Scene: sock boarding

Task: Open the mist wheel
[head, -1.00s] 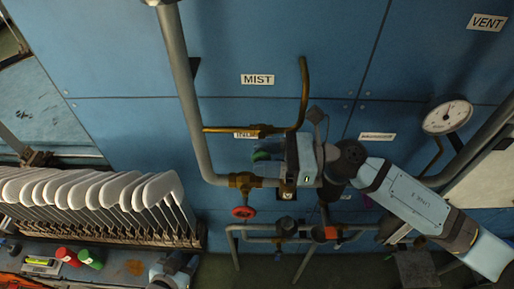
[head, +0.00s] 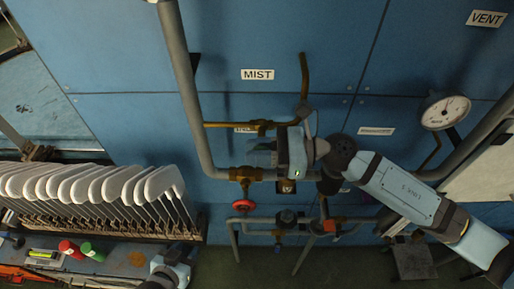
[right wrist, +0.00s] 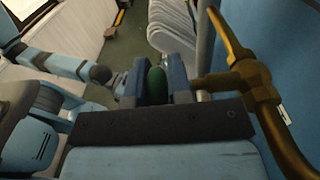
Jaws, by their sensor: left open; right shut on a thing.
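A green wheel (right wrist: 156,86) sits between the two fingers of my right gripper (right wrist: 155,88) in the right wrist view. The gripper is shut on it. In the head view my right gripper (head: 262,153) reaches in from the right and hides the wheel, just below a brass valve (head: 262,127) on the brass pipe. The MIST sign (head: 257,74) is on the blue wall above this valve. My left gripper (head: 172,268) is low at the bottom left of the head view, away from the pipes; it is open, though its fingers are hard to make out.
A red wheel (head: 243,205) hangs under another brass valve (head: 245,174) on the grey pipe (head: 183,90). A rack of white sock boards (head: 95,185) stands at the left. A gauge (head: 446,112) and the VENT sign (head: 486,19) are at the right. Lower grey pipes (head: 262,221) run near the floor.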

